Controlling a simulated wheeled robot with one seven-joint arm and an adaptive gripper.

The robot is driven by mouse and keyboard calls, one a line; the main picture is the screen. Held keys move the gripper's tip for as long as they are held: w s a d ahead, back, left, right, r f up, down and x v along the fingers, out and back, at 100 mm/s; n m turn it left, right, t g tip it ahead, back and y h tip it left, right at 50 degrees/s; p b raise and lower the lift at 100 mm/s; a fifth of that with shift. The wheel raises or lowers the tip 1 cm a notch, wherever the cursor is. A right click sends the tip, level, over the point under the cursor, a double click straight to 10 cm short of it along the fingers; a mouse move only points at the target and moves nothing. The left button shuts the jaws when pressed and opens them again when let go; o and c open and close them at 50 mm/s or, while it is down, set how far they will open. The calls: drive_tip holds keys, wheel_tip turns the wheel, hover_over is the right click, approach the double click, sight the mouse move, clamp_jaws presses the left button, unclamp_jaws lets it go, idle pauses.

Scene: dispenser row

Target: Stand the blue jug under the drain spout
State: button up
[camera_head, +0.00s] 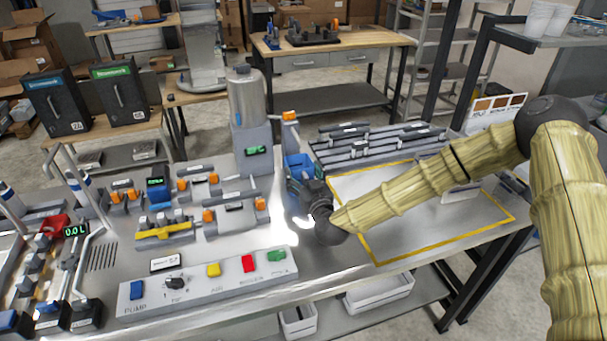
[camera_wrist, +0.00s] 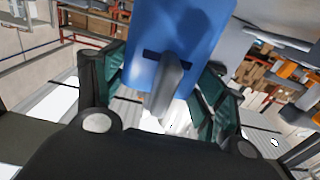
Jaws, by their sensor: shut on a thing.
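The blue jug (camera_head: 299,163) is near the middle of the bench, just right of the steel tank (camera_head: 245,95) on its grey stand. My gripper (camera_head: 308,186) is shut on the jug from the near side. In the wrist view the jug (camera_wrist: 190,30) fills the upper middle, with its grey handle between the two green-padded fingers of my gripper (camera_wrist: 160,88). An orange-topped fitting (camera_head: 290,117) juts out beside the tank, above the jug in the picture. I cannot tell for sure which part is the drain spout, nor whether the jug touches the bench.
A button panel (camera_head: 210,280) lies along the front edge. Orange-and-grey valve blocks (camera_head: 235,205) stand left of the jug. Grey rails (camera_head: 375,145) lie behind to the right.

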drive_tip(key=shift+f, duration=0.1)
drive_tip(key=o, duration=1.3)
drive_tip(key=shift+s, duration=0.1)
drive_tip(key=b+v, duration=0.4)
drive_tip(key=v, duration=0.8)
